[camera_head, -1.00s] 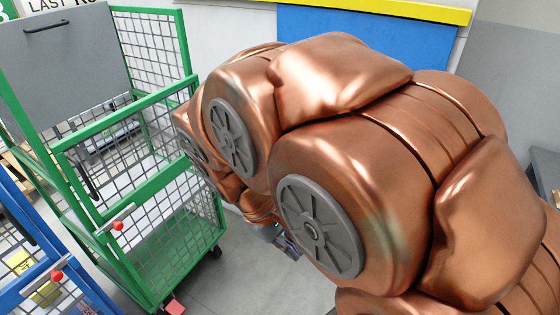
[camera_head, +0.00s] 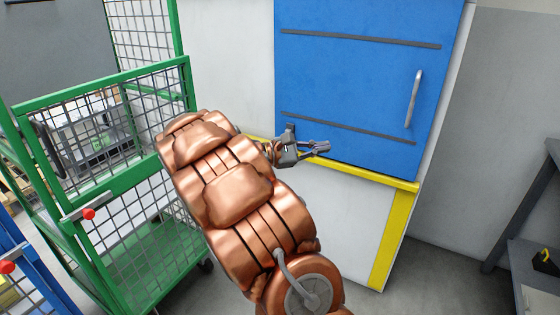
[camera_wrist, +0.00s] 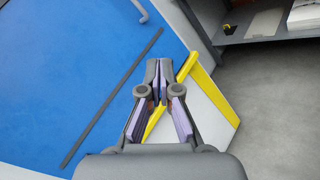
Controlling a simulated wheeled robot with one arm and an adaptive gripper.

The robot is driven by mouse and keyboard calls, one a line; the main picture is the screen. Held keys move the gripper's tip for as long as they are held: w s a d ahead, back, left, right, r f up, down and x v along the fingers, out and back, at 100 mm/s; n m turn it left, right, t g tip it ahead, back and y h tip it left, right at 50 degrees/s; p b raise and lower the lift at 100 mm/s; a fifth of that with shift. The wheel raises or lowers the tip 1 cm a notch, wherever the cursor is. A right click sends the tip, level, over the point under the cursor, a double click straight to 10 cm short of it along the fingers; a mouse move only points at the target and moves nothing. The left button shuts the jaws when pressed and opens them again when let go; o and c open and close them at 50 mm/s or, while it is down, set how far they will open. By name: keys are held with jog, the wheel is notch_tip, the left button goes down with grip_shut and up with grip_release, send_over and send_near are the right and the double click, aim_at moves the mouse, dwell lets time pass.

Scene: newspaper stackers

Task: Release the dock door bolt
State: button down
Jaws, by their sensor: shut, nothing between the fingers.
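A blue door panel (camera_head: 352,85) stands in a white wall, with two dark horizontal strips across it and a vertical silver handle (camera_head: 413,98) near its right edge. The panel also fills the left of the wrist view (camera_wrist: 60,70). I cannot make out a separate bolt. My gripper (camera_head: 320,147) is shut and empty, at the lower part of the door just above the yellow sill. In the wrist view my gripper's fingertips (camera_wrist: 159,66) lie over the panel's lower edge, apart from the handle, whose end (camera_wrist: 142,12) shows at the top.
A yellow sill (camera_head: 385,180) runs along the door's bottom. A green mesh cage (camera_head: 140,190) stands at the left, with a red-knobbed lever (camera_head: 88,213). Part of a blue cage (camera_head: 25,275) shows lower left. A dark shelf (camera_head: 530,215) stands at the right; grey floor is clear before it.

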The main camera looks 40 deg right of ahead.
jog(key=w+d+f+n+t+h+b, duration=0.1)
jog(key=w+f+n+t+h+b, duration=0.3)
jog(key=w+f, duration=0.9)
jog(key=w+d+f+n+t+h+b, duration=0.2)
jog(key=w+f+n+t+h+b, duration=0.2)
jog(key=w+f+n+t+b, duration=0.5)
jog(key=w+f+b, duration=0.2)
jog(key=w+f, duration=0.2)
jog(key=w, duration=0.1)
jog(key=shift+w+d+f+h, duration=0.3)
jog(key=shift+f+h, duration=0.1)
jog(key=a+r+b+x, duration=0.1)
jog(key=b+x, duration=0.4)
jog(key=x, duration=0.7)
jog(key=shift+s+r, duration=0.35)
jog(key=shift+r, duration=0.45)
